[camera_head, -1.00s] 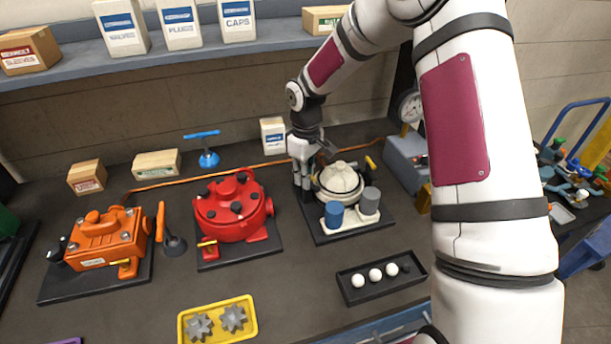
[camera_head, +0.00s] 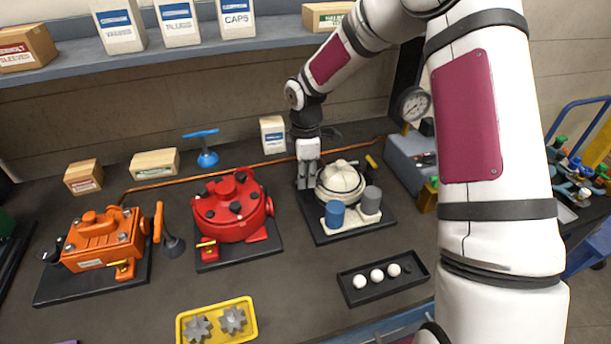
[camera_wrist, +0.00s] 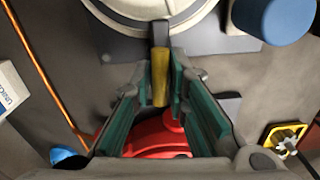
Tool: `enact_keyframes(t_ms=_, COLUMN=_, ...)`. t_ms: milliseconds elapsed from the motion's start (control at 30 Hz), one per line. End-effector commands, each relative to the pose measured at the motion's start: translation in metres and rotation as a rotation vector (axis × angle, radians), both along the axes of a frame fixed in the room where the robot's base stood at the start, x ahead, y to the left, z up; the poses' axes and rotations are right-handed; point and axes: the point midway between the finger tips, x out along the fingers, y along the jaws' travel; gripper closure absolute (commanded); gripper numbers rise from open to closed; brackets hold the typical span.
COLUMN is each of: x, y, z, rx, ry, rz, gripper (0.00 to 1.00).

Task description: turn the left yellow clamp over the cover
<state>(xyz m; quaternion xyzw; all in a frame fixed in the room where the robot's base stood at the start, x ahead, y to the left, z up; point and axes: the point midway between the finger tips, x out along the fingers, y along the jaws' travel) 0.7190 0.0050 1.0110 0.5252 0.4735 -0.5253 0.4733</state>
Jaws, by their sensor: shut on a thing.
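The cream motor has a domed cream cover (camera_head: 341,178) and stands on a black base plate. The cover's round edge also shows at the top of the wrist view (camera_wrist: 150,12). My gripper (camera_head: 308,184) is at the left side of this motor, pointing down. In the wrist view the left yellow clamp (camera_wrist: 160,80) lies between the green finger pads, and my gripper is shut on it. The clamp's bar points toward the cover's edge. In the head view the fingers hide this clamp. The right yellow clamp (camera_head: 371,162) stands at the cover's right side.
A blue cylinder (camera_head: 334,214) and a grey cylinder (camera_head: 371,200) stand at the motor's front. A red motor (camera_head: 232,213) is close on the left. A black tray (camera_head: 357,297) with white balls lies in front. A gauge (camera_head: 413,104) stands behind right.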

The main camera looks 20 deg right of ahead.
Motion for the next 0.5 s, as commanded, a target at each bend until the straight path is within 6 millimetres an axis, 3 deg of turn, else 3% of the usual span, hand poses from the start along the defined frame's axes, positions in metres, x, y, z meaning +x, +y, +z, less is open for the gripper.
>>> enact_keyframes(t_ms=500, x=-0.0005, y=-0.0004, z=0.0001, rx=-0.001, ry=0.0, rz=0.12, gripper=1.0)
